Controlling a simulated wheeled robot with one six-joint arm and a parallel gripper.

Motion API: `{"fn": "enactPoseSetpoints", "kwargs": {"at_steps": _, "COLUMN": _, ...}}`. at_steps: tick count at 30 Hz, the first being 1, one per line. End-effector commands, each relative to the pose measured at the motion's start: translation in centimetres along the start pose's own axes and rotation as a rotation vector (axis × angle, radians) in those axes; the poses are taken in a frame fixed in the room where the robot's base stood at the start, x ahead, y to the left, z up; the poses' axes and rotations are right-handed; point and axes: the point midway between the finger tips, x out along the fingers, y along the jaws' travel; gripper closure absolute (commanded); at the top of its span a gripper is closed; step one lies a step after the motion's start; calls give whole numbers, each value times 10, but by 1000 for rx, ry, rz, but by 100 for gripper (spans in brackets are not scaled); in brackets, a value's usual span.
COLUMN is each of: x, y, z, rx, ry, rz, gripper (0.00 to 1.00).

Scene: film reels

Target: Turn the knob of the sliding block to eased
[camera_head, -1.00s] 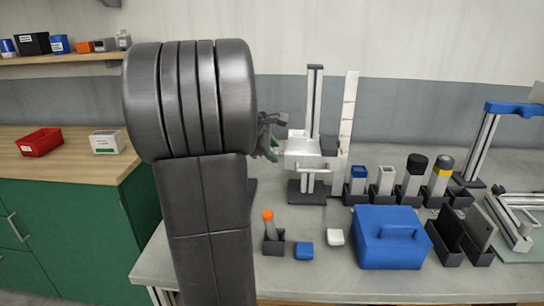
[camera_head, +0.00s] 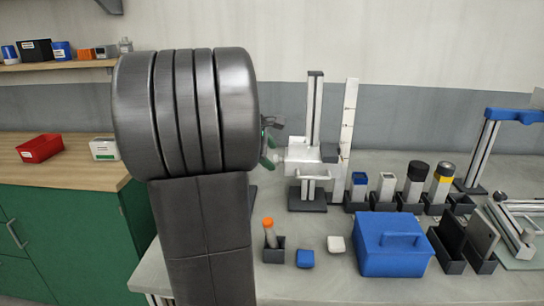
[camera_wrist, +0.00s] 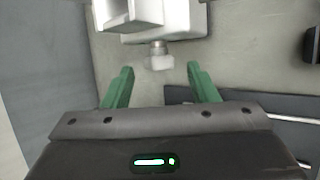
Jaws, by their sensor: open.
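The sliding block (camera_head: 312,154) is a white block on an upright metal column, which stands on a dark base on the bench. In the wrist view the block (camera_wrist: 185,18) is at the top, with its small knob (camera_wrist: 159,57) sticking out toward me. My gripper (camera_head: 268,150) is just left of the block in the head view, partly hidden behind my arm. In the wrist view its two green fingers (camera_wrist: 160,82) are open and empty, one to each side and just short of the knob. I cannot read the knob's setting.
A tall white scale strip (camera_head: 346,135) stands right of the column. A blue lidded box (camera_head: 390,262), several dark holders with blocks, and an orange-topped piece (camera_head: 269,232) are in front and to the right. A green cabinet (camera_head: 70,225) stands at the left.

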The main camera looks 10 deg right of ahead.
Motion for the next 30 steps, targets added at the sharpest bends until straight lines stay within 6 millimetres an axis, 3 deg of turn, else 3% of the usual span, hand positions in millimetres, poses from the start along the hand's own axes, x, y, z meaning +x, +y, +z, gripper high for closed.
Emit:
{"fn": "enactPoseSetpoints", "kwargs": {"at_steps": 9, "x": -76, "y": 2, "z": 0, "rx": -1, "ry": 4, "rz": 4, "gripper": 47}}
{"fn": "enactPoseSetpoints", "kwargs": {"at_steps": 15, "x": -106, "y": 1, "z": -1, "rx": -1, "ry": 3, "rz": 3, "gripper": 47}}
{"fn": "enactPoseSetpoints", "kwargs": {"at_steps": 21, "x": -117, "y": 0, "z": 0, "rx": 0, "ry": 2, "rz": 1, "gripper": 47}}
{"fn": "enactPoseSetpoints", "kwargs": {"at_steps": 30, "x": -116, "y": 0, "z": 0, "rx": 0, "ry": 1, "rz": 0, "gripper": 47}}
